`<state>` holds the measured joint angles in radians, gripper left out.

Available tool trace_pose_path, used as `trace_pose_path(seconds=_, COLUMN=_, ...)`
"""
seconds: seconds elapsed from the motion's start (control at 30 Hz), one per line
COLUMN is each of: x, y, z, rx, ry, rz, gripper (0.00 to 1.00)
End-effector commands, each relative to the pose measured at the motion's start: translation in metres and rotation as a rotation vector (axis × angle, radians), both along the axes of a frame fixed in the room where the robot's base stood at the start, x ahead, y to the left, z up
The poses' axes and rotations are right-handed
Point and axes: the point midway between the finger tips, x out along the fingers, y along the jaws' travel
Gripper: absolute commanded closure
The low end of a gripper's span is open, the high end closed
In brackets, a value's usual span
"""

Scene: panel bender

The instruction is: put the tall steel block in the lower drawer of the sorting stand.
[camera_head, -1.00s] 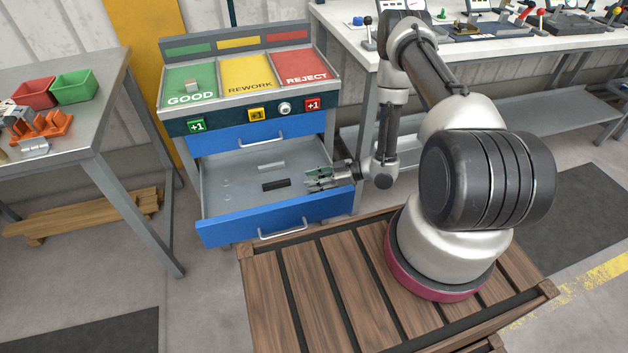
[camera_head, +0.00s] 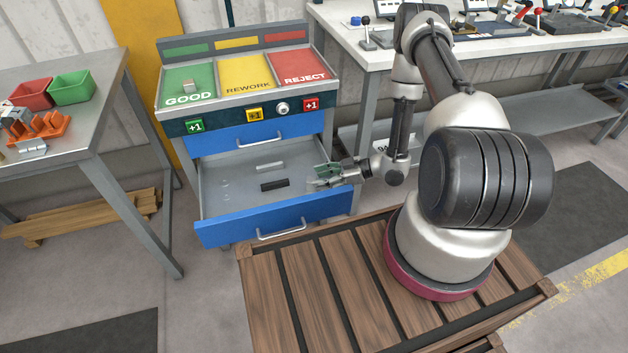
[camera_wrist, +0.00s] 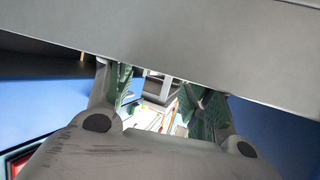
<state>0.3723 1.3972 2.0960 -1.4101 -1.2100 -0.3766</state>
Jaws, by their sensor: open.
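The lower drawer (camera_head: 222,212) of the sorting stand is pulled open. A light grey bar (camera_head: 270,165) and a black bar (camera_head: 275,184) lie flat on its floor. A small grey block (camera_head: 189,86) stands on the green GOOD field. I cannot tell for sure which of these is the tall steel block. My gripper (camera_head: 318,176) is open, with green finger pads, over the right end of the drawer and apart from both bars. In the wrist view my open fingers (camera_wrist: 160,100) show no object between them, and a grey panel (camera_wrist: 190,40) crosses close in front.
The upper blue drawer (camera_head: 255,136) is shut above the open one. A steel table (camera_head: 100,110) with red and green bins stands at the left. A white workbench (camera_head: 350,45) with devices stands behind my arm. The left part of the open drawer is clear above.

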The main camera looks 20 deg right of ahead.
Motion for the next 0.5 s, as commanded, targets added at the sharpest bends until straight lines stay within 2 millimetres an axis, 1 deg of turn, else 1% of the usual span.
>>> trace_pose_path(seconds=0.03, x=-0.003, y=-0.013, z=0.005, rx=0.001, ry=-0.001, rz=-0.007, gripper=0.48)
trace_pose_path(seconds=0.2, x=-0.017, y=-0.045, z=0.020, rx=0.000, ry=-0.002, rz=-0.006, gripper=0.48)
trace_pose_path(seconds=0.33, x=-0.024, y=-0.062, z=0.028, rx=-0.001, ry=-0.002, rz=-0.003, gripper=0.48)
trace_pose_path(seconds=0.5, x=-0.030, y=-0.073, z=0.033, rx=0.001, ry=-0.001, rz=-0.001, gripper=0.48)
